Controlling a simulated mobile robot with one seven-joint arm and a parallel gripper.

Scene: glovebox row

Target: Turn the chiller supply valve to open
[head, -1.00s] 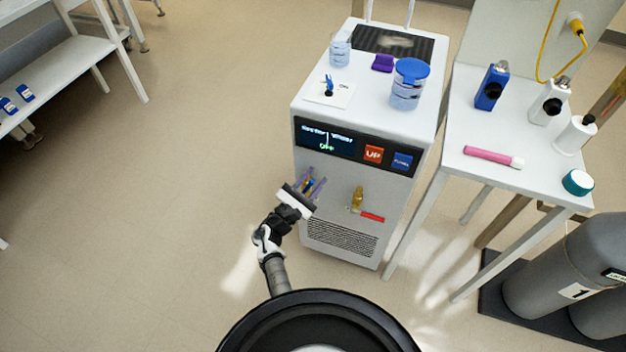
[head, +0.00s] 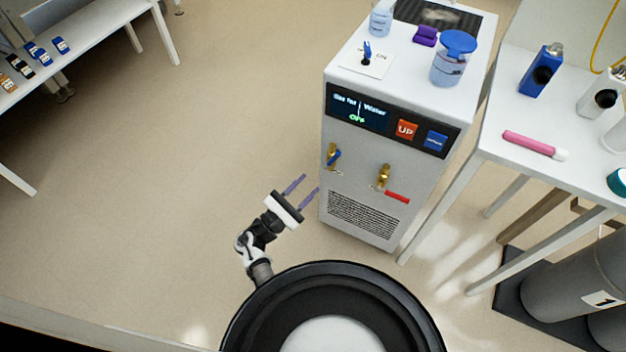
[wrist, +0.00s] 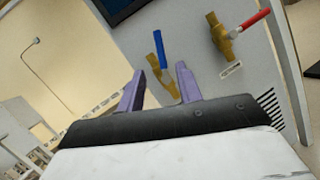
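The chiller (head: 350,200) is a white cabinet with two brass valves on its front. The left valve (head: 333,157) has a blue handle; the wrist view also shows the blue handle (wrist: 156,48), extending up from its brass body. The right valve (head: 384,177) has a red handle (head: 397,197) lying nearly crosswise; it also shows in the wrist view (wrist: 222,38). I cannot read their labels to tell which is supply. My gripper (head: 311,184) is open and empty, below and left of the blue-handled valve, apart from it. Its purple fingers (wrist: 160,70) point toward the chiller.
The chiller's panel (head: 360,108) reads OFF. A blue-lidded jar (head: 454,62) and small items stand on top. A white table (head: 498,120) with bottles stands right, gas cylinders (head: 575,285) below it. The floor left of the chiller is clear.

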